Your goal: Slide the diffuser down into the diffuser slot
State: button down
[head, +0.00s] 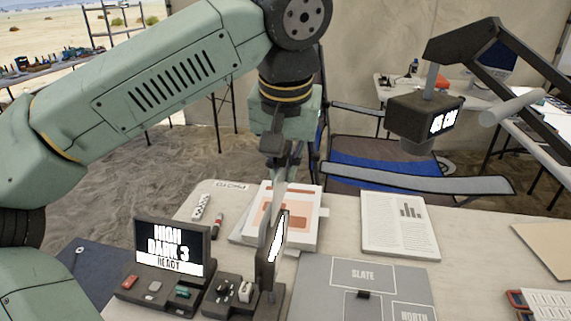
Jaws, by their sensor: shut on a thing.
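My gripper (281,172) points down over the table and is shut on a thin pale plate, the diffuser (272,215), seen nearly edge-on. The diffuser hangs upright below the fingers. Its lower part is beside a dark upright lamp frame (266,272) with a bright white face. The frame stands at the right end of the control console. I cannot make out the diffuser slot itself, nor whether the diffuser's lower edge is inside it or just beside the frame.
The console's screen (172,246) reads "HIGH BANK 3 READY", with buttons and knobs (232,289) in front. Papers (300,207) lie behind the frame. A grey mat marked "SLATE" (335,275) lies right. A hanging camera-like box (405,115) is upper right.

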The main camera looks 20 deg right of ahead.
aim_at(282, 174)
jog(key=shift+s, duration=0.1)
jog(key=shift+f, duration=0.3)
jog(key=shift+a+f+b, duration=0.2)
jog(key=shift+f+b, duration=1.65)
jog(key=shift+f, duration=0.8)
jog(key=shift+s+a+b+x, duration=0.15)
jog(key=shift+b+x, duration=0.25)
jog(key=shift+x, duration=0.35)
jog(key=shift+s+a+b+x, duration=0.1)
jog(key=shift+b+x, duration=0.3)
jog(key=shift+x, duration=0.4)
jog(key=shift+s+a+b+x, duration=0.15)
jog(key=shift+b+x, duration=0.25)
jog(key=shift+x, duration=0.35)
jog(key=c, duration=1.7)
grip_release()
jog(key=shift+f, duration=0.15)
jog(key=shift+o, duration=0.2)
jog(key=v, duration=1.2)
jog(key=shift+d, duration=0.1)
